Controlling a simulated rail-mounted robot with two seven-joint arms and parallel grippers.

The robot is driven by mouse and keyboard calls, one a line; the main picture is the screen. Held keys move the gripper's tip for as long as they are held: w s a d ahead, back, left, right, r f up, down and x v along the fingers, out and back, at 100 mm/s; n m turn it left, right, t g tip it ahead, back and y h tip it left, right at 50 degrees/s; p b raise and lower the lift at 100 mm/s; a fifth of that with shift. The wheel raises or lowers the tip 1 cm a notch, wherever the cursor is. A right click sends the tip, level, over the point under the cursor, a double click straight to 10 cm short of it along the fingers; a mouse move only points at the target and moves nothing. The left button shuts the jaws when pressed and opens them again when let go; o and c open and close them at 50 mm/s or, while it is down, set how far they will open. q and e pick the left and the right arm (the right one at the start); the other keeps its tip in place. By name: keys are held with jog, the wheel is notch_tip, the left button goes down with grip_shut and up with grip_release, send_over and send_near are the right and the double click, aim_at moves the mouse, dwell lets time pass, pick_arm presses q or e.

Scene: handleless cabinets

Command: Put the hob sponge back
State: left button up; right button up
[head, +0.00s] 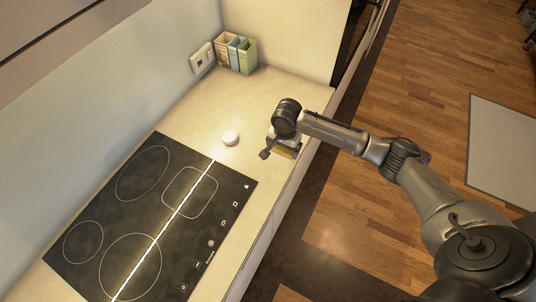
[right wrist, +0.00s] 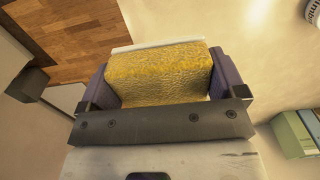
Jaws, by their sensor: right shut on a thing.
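The yellow sponge (head: 285,153) is in my right gripper (head: 282,147), near the front edge of the pale counter, to the right of the black hob (head: 150,222). In the right wrist view the sponge (right wrist: 160,73) sits between the two fingers of the right gripper (right wrist: 160,85), which is shut on it. A thin white edge (right wrist: 157,45) shows along the sponge's far side; I cannot tell whether it belongs to the sponge. Whether the sponge touches the counter is unclear. My left gripper is not in view.
A small white round object (head: 230,138) stands on the counter (head: 262,100) between hob and gripper. Several upright books or boxes (head: 236,55) stand at the back by a wall socket (head: 202,58). Wooden floor (head: 420,75) lies beyond the counter's front edge.

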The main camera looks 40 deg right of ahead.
jog(key=w+a+f, duration=0.2)
jog(key=w, duration=0.1)
jog(key=w+a+f, duration=0.1)
jog(key=w, duration=0.1)
jog(key=shift+w+f+b, duration=0.1)
jog(key=shift+f+b, duration=0.2)
jog(key=shift+f, duration=2.05)
jog(key=shift+f, duration=0.1)
jog(key=o, duration=0.6)
jog(key=shift+c, duration=0.2)
